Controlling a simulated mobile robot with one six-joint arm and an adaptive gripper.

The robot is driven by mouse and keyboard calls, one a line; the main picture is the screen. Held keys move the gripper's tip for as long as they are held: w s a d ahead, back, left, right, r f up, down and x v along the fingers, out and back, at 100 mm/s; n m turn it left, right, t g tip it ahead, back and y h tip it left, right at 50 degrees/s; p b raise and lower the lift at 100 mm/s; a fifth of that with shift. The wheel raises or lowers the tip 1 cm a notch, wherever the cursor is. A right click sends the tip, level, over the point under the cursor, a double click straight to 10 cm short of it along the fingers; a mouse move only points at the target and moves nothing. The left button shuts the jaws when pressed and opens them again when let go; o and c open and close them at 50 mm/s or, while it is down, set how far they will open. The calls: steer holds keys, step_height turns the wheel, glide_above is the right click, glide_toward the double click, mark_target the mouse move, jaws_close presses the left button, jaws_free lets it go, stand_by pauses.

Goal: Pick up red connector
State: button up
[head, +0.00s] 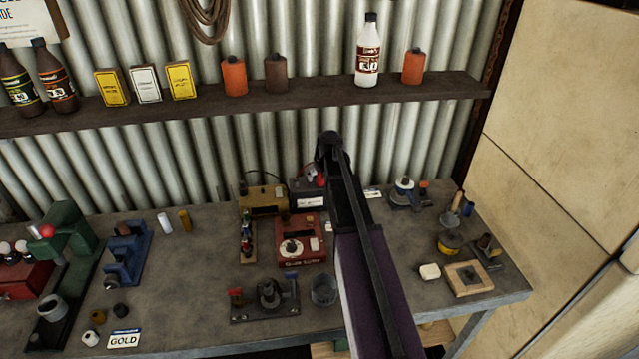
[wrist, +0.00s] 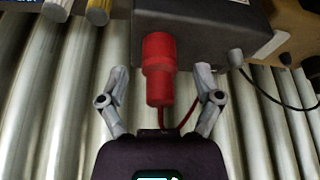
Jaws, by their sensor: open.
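The red connector (wrist: 158,68) is a stepped red cylinder with a red cable running from its narrow end, in the middle of the wrist view. My gripper (wrist: 161,76) is open, with one finger on each side of the connector and a visible gap on both sides. The connector lies close to a dark grey box (wrist: 200,30). In the head view a small red part (head: 310,174) shows at the dark box (head: 306,196), partly covered by my arm.
A tan box (head: 262,198) and a red device with a dial (head: 302,240) stand close by. The shelf (head: 220,108) with bottles and cans runs above, along the corrugated wall. In the wrist view a black cable (wrist: 262,92) hangs to the right of the gripper.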

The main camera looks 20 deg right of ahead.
steer(key=shift+w+f, duration=0.15)
steer(key=shift+f, duration=0.3)
stand_by(0.3)
steer(key=c, duration=1.1)
